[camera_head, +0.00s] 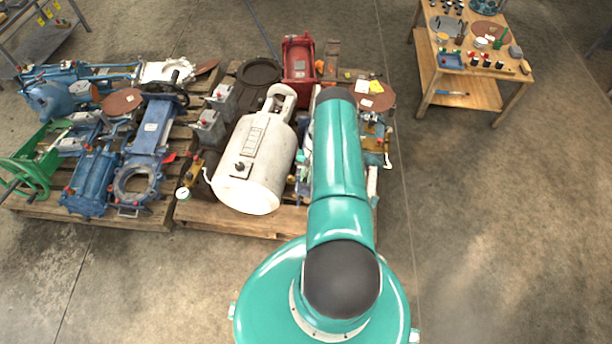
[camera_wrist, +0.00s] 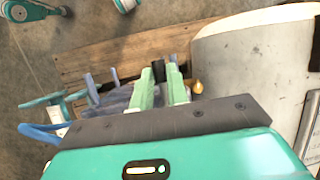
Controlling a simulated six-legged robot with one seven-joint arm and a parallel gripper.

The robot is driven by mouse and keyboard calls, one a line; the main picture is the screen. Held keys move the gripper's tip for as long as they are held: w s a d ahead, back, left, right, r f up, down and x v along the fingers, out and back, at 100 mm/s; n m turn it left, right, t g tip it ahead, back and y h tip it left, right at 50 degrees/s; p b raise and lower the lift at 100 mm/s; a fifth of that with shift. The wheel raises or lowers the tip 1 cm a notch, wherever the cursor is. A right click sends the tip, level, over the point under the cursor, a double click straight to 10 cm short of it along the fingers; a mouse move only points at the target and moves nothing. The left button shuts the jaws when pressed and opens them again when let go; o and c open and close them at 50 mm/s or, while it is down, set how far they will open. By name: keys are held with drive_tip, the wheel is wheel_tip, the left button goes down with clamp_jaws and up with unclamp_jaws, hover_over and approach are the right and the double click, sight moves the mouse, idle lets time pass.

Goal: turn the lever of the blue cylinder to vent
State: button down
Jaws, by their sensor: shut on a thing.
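My gripper (camera_wrist: 163,84) shows in the wrist view with its two pale green fingers close together, pointing down at the pallet. A small dark piece (camera_wrist: 159,71) sits between the fingertips, and it looks like the lever. A grey-blue body (camera_wrist: 116,101), perhaps the blue cylinder, lies just left of the fingers and is partly hidden by my gripper. Which way the lever points cannot be made out. In the head view my arm hides most of this spot.
A small orange-yellow knob (camera_wrist: 197,87) is beside the fingers. Blue valves (camera_head: 92,182) crowd the left pallet. Floor right of the pallet is clear, up to a wooden table (camera_head: 483,95).

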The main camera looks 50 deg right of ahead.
drive_tip(key=c, duration=1.4)
unclamp_jaws()
drive_tip(key=shift+o, duration=0.2)
drive_tip(key=shift+r, duration=0.1)
drive_tip(key=v, duration=1.3)
drive_tip(key=shift+d+r, duration=0.15)
drive_tip(key=shift+r, duration=0.15)
